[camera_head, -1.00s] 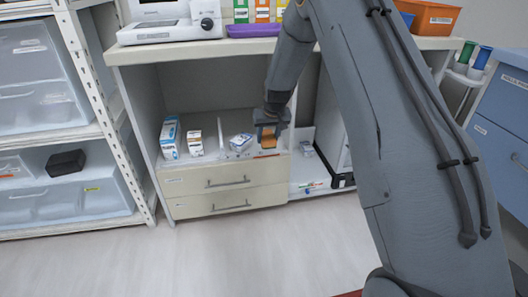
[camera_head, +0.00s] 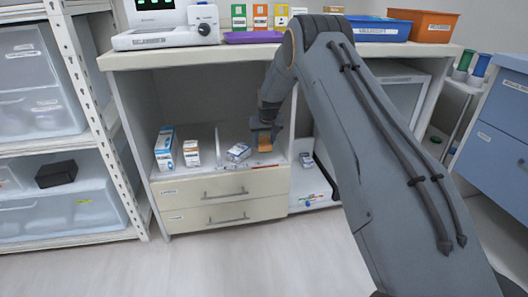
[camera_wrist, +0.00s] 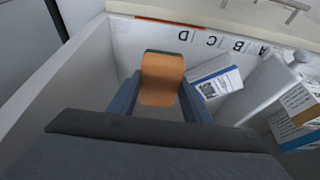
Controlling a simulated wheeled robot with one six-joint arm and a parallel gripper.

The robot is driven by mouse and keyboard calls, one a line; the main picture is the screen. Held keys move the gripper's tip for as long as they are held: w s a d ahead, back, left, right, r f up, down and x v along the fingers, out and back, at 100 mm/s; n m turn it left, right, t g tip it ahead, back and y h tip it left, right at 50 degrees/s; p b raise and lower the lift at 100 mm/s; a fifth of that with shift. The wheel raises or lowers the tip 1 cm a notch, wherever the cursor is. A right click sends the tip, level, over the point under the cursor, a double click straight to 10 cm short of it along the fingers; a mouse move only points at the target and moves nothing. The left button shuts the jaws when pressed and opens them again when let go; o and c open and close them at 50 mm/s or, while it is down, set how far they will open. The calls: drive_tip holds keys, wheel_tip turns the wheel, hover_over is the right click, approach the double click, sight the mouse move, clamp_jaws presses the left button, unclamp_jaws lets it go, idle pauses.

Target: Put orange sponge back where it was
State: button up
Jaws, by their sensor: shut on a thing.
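The orange sponge (camera_head: 264,143) is held between the fingers of my gripper (camera_head: 264,128), over the right end of the open compartment above the drawers. In the wrist view the orange sponge (camera_wrist: 162,79) sits between the two blue-grey fingers of my gripper (camera_wrist: 160,98). A thin dark green edge shows on the sponge. Below it is the white compartment floor, near the front lip with the letters A, B, C and D (camera_wrist: 184,36); the sponge is nearest the D. Whether the sponge touches the floor I cannot tell.
Two drawers (camera_head: 225,200) are below. A white shelf (camera_head: 312,186) lies to the right.

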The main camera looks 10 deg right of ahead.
sight(264, 151)
drive_tip(key=shift+f+b, duration=0.35)
drive_tip(key=shift+f, duration=1.6)
drive_tip(key=shift+f, duration=0.15)
drive_tip(key=shift+f, duration=0.25)
drive_tip(key=o, duration=1)
drive_tip(key=shift+c, duration=0.2)
drive_tip(key=shift+r, duration=0.15)
